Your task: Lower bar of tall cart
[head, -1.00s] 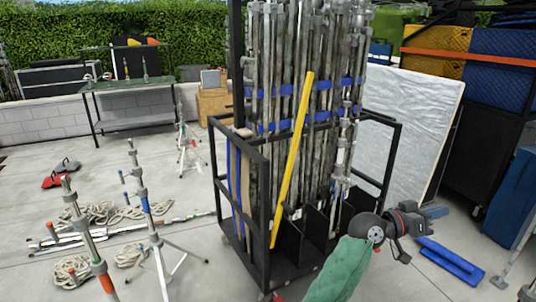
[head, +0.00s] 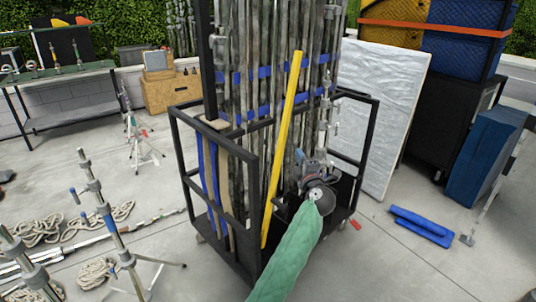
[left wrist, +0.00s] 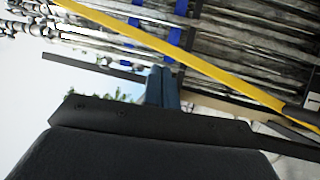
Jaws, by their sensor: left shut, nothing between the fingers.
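The tall black cart (head: 250,190) stands in the middle of the head view, packed with upright metal pipes (head: 262,50). A yellow bar (head: 282,150) runs up its front at a slant, its lower end inside the frame. The yellow bar also crosses the left wrist view (left wrist: 190,55) diagonally. My left gripper (head: 314,162) is at the cart's open front, right of the yellow bar. Its blue fingers (left wrist: 162,80) are shut and empty, apart from the bar in the head view. The gripper and green-sleeved arm hide part of the cart's base. My right gripper is not in view.
Blue straps (head: 236,117) wrap the pipes. A silvery panel (head: 390,115) stands right of the cart. Blue pieces (head: 422,225) lie on the floor at right. Stands (head: 105,215) and ropes (head: 110,218) occupy the left floor.

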